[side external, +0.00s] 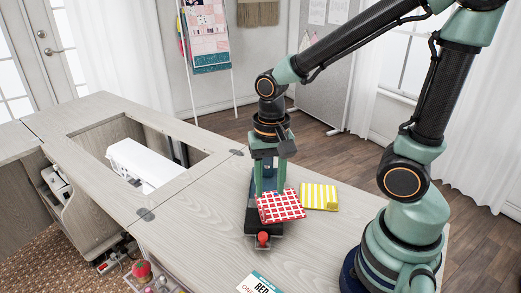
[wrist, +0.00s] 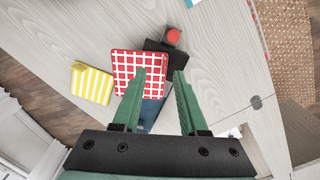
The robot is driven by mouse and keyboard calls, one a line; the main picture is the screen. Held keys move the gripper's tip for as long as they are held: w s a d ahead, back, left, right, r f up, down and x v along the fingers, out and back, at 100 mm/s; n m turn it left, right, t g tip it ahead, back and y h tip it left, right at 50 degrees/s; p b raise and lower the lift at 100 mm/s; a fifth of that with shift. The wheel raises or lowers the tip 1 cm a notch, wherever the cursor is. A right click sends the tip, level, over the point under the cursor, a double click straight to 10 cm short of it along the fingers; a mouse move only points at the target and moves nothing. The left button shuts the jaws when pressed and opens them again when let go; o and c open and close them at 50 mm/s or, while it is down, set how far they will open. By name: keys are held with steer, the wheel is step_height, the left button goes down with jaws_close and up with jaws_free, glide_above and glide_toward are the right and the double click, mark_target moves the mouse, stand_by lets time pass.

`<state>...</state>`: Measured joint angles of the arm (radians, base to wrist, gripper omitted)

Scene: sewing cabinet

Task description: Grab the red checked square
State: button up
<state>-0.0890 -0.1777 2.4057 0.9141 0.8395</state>
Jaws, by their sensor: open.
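The red checked square (side external: 283,207) lies on top of other items on the cabinet top, with the yellow striped square beside it. It also shows in the wrist view (wrist: 136,68), left of and beyond the fingertips. My gripper (side external: 269,190) is above the pile, its green fingers pointing down close to the square's rear left edge. In the wrist view my gripper (wrist: 160,72) is open with nothing between its fingers. The left finger overlaps the square's right lower part; I cannot tell whether it touches.
The yellow striped square (side external: 319,196) lies right of the red one. A black object with a red knob (side external: 263,238) sits partly under the red square. A white sewing machine (side external: 145,165) sits in the cabinet opening. A booklet (side external: 258,284) lies near the front. Bare wood (side external: 200,215) is left of the pile.

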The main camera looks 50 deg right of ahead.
mark_target(265, 214)
steer(key=shift+w+a+f, duration=0.1)
steer(key=shift+w+f, duration=0.05)
steer(key=shift+f, duration=1.15)
steer(key=shift+w+d+f, duration=0.1)
steer(key=shift+w+f, duration=0.05)
steer(key=shift+f, duration=1.2)
steer(key=shift+w+a+f, duration=0.1)
steer(key=shift+w+f, duration=0.05)
steer(key=shift+f, duration=1.15)
jaws_close()
